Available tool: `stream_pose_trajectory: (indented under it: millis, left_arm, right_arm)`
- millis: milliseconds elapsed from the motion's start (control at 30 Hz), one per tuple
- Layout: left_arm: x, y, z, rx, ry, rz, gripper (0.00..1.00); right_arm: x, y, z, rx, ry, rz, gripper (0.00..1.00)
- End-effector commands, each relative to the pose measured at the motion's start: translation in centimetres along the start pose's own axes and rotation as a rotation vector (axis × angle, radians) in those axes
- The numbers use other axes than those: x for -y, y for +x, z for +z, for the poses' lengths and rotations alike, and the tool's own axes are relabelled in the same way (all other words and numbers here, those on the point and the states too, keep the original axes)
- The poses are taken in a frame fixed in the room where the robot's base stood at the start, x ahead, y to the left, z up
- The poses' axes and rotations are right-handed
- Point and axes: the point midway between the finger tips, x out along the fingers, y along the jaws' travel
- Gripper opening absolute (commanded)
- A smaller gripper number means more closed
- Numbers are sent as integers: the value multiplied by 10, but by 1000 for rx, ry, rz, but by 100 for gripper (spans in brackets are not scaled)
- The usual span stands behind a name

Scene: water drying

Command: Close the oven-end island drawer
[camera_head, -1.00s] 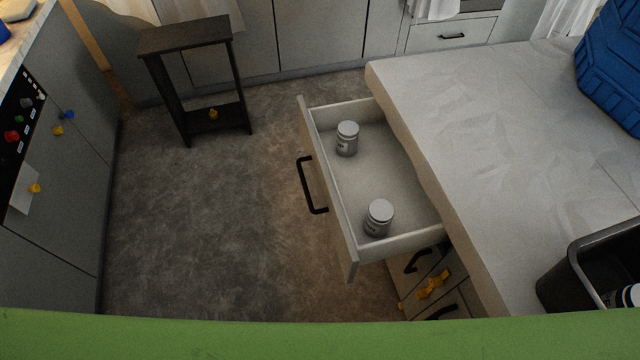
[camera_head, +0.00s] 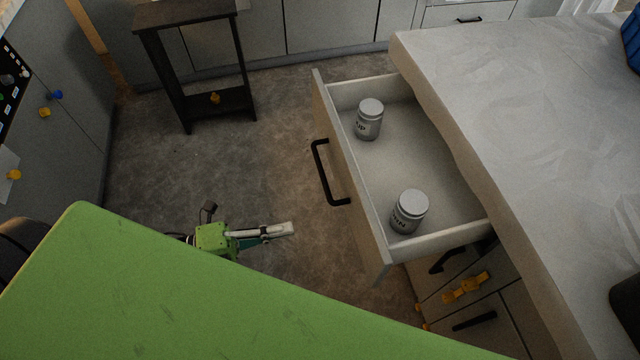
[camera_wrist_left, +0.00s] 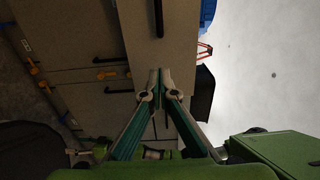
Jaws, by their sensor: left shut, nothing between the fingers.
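The island drawer (camera_head: 353,185) is pulled out from under the island's pale worktop (camera_head: 520,120). It has a black bar handle (camera_head: 328,174) on its front. Two grey lidded jars stand in it, one at the far end (camera_head: 369,119) and one at the near end (camera_head: 409,212). My left gripper (camera_head: 290,229) is shut and empty, left of the drawer front and apart from it. In the left wrist view its closed fingertips (camera_wrist_left: 158,72) point toward the drawer front (camera_wrist_left: 140,35), whose handle (camera_wrist_left: 158,18) shows at the top. My right gripper is not in view.
Closed lower drawers (camera_head: 470,300) with black handles and a yellow latch lie below the open one. Grey floor (camera_head: 240,170) is clear between the left cabinets and the drawer.

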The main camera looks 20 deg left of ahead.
Motion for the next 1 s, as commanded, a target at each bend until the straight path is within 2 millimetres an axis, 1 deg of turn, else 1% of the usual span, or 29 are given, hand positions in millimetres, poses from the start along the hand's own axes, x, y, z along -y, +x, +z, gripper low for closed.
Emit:
stream_pose_trajectory:
  millis: [167,400,600,700,800,1000]
  left_arm:
    - [4,30,2,4,0,-5,0]
    - [4,83,3,5,-2,-4,0]
    - [3,116,3,5,-3,0,0]
    - [2,126,3,6,-4,-1,0]
    - [0,132,3,6,-4,1,0]
    - [-1,134,2,6,-4,2,0]
  right_arm:
    - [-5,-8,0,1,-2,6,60]
    - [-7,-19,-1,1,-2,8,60]
    - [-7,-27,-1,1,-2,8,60]
    - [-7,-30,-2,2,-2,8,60]
    - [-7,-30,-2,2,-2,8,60]
    - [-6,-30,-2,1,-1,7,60]
